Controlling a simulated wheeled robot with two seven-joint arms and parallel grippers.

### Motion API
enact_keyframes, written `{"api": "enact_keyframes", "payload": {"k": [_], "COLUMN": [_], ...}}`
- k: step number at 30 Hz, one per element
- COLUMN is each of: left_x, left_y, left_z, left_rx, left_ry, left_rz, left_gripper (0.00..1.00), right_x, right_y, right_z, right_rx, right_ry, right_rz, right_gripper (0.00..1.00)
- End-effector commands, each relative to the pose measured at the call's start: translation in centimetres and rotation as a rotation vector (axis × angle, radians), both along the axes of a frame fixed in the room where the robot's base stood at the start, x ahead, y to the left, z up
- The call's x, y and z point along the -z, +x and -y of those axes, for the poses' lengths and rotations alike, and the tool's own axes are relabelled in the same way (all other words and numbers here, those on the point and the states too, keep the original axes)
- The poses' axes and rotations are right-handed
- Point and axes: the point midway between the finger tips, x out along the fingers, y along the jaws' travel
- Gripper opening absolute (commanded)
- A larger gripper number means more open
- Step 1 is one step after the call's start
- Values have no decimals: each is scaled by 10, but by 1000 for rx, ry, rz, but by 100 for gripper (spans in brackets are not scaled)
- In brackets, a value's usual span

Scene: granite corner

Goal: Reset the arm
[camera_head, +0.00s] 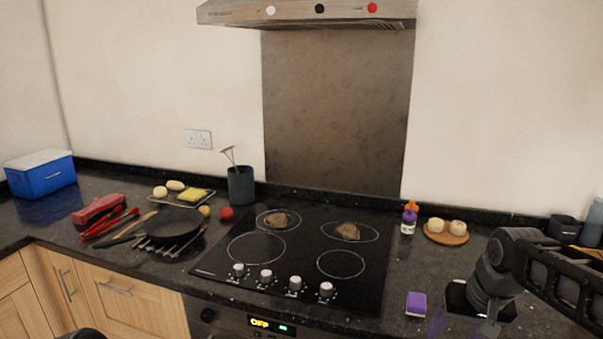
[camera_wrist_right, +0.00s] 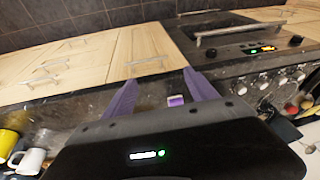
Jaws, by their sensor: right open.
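My right arm (camera_head: 500,265) comes in from the right of the head view and bends down over the counter at the front right. Its fingertips are not clear there. In the right wrist view my right gripper (camera_wrist_right: 160,84) is open, its two purple fingers spread apart with nothing held between them. A purple sponge-like block (camera_head: 416,304) lies on the counter to the left of this arm. It also shows small between the fingers in the wrist view (camera_wrist_right: 176,100), apart from them. My left gripper is not in view.
A black hob (camera_head: 310,262) with two brown food pieces fills the middle. A frying pan (camera_head: 172,226), red tongs and a blue cool box (camera_head: 41,173) are at left. A small bottle (camera_head: 409,219) and a round wooden board (camera_head: 446,238) stand behind my right arm.

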Motion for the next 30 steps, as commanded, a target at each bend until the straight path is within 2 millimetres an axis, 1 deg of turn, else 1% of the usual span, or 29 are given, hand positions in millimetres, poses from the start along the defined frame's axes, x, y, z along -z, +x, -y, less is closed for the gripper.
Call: {"api": "enact_keyframes", "payload": {"k": [3, 5, 8, 9, 11, 12, 13, 14, 15, 17, 18, 20, 21, 23, 24, 27, 30], "left_x": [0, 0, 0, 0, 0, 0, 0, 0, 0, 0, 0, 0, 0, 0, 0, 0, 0], "left_y": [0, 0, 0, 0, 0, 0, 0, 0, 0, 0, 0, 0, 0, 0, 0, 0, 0], "left_z": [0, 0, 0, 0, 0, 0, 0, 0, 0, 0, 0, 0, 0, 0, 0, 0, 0], "left_rx": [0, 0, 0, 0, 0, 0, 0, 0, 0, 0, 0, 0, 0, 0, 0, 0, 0], "left_ry": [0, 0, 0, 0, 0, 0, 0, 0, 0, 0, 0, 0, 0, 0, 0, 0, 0], "left_rz": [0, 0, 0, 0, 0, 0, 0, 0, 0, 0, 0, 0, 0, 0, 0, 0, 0], "left_gripper": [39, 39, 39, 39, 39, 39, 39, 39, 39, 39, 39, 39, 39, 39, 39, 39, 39], "right_x": [23, 39, 78, 101, 142, 172, 194, 215, 243, 281, 305, 335, 352, 373, 383, 399, 410], "right_y": [22, 33, 48, 52, 52, 47, 41, 33, 19, -7, -28, -63, -86, -122, -142, -185, -209], "right_z": [-20, -32, -60, -74, -97, -113, -124, -134, -147, -164, -173, -186, -194, -203, -209, -219, -226], "right_rx": [-42, -63, -102, -119, -136, -143, -145, -146, -146, -139, -136, -128, -124, -121, -121, -130, -136], "right_ry": [24, 41, 75, 92, 122, 142, 156, 169, 183, 202, 212, 226, 234, 248, 257, 276, 289], "right_rz": [70, 106, 157, 175, 193, 199, 200, 198, 188, 163, 137, 90, 54, -9, -52, -147, -203], "right_gripper": [66, 66, 66, 66, 66, 66, 66, 66, 66, 66, 66, 66, 66, 66, 66, 66, 66]}}
